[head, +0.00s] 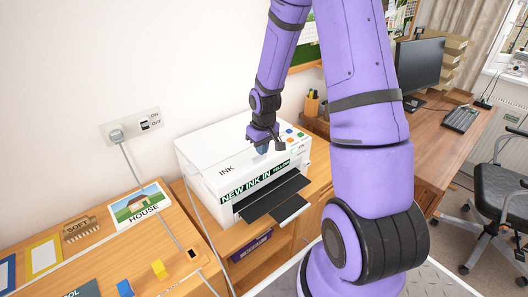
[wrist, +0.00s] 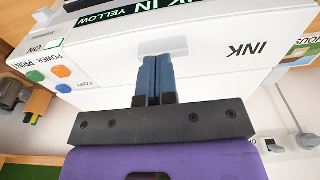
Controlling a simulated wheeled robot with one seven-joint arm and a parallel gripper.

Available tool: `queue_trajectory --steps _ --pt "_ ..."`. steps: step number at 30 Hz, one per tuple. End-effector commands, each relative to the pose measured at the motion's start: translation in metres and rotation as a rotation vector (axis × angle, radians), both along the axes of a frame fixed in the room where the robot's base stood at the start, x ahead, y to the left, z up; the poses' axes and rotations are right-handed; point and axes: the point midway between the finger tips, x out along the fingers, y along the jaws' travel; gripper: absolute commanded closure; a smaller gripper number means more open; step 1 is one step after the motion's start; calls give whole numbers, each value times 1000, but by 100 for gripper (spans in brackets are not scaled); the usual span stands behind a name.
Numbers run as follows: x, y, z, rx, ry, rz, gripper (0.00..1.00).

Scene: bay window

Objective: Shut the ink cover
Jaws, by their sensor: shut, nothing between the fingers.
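The white printer (head: 210,194) stands on a wooden cabinet, with the label INK on its top. The ink cover (wrist: 215,62) lies about level with the printer top in the wrist view; I cannot tell whether it is fully flush. A pale grey tab (wrist: 163,46) shows at its front edge. My gripper (head: 262,150) is shut and empty, with its blue fingertips (wrist: 155,58) pointing down at the cover near that tab. The fingertips look touching or very close to the cover; part of it is hidden behind them.
Coloured buttons (head: 290,131) lie right of my gripper on the printer. The black paper tray (head: 275,198) sticks out in front. A desk with a house card (head: 140,206) is at left, a wall socket (head: 131,127) behind. A pen cup (head: 312,102) stands behind right.

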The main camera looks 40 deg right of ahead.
Motion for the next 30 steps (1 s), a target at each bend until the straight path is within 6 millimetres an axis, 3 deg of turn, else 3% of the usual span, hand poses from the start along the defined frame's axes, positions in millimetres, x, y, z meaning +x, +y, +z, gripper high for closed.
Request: queue_trajectory --steps 3,18,30 --pt "9 9 25 -2 -6 3 100" --pt "-35 6 91 -2 -3 1 100" --pt "-45 6 107 0 0 2 100"
